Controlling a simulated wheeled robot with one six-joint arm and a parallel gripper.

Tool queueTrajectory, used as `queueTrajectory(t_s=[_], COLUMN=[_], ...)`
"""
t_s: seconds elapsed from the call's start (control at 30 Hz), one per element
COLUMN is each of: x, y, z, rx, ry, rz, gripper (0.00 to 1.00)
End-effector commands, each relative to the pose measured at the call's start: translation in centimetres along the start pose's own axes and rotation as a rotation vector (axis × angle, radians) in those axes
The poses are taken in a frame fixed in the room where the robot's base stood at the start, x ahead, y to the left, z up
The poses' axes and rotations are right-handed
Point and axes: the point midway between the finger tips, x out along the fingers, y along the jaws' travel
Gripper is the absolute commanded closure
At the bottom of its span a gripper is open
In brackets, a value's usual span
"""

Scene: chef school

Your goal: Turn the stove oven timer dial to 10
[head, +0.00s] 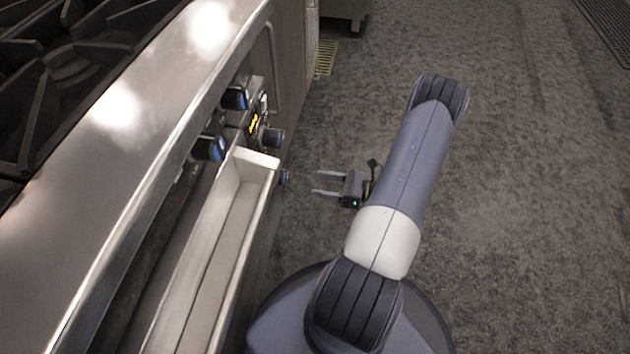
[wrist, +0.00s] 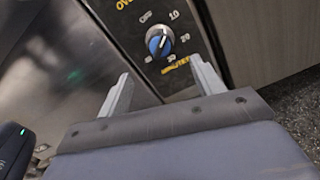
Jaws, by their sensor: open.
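The oven timer dial (wrist: 160,42) is a round knob with a blue face on a dark panel in the wrist view. OFF, 10, 20 and further numbers are printed around it, with yellow lettering below. Its pointer is too small to read surely. In the head view, a small blue-faced knob (head: 284,177) just left of my fingertips appears to be this dial. My gripper (head: 316,183) is open and empty, with a gap between its fingertips and that knob. In the wrist view my gripper's two fingers (wrist: 163,82) stand apart below the dial, not touching it.
Other blue-faced knobs (head: 210,148) stick out along the stove front (head: 100,250). A long pale tray-like drawer or ledge (head: 205,280) juts out beside the knobs, left of my gripper. The floor (head: 540,200) on the right is clear.

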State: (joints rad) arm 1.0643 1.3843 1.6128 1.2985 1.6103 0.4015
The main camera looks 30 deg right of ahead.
Motion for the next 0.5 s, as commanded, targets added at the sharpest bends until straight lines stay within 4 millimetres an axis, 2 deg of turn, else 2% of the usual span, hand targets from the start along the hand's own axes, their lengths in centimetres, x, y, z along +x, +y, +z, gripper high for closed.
queueTrajectory(t_s=[0.3,0.5], x=[-0.01,0.8], y=[0.0,0.0], z=[-0.06,-0.09], rx=[-0.007,-0.117], ry=[0.0,0.001], rz=[0.001,0.001], gripper=[0.37,0.37])
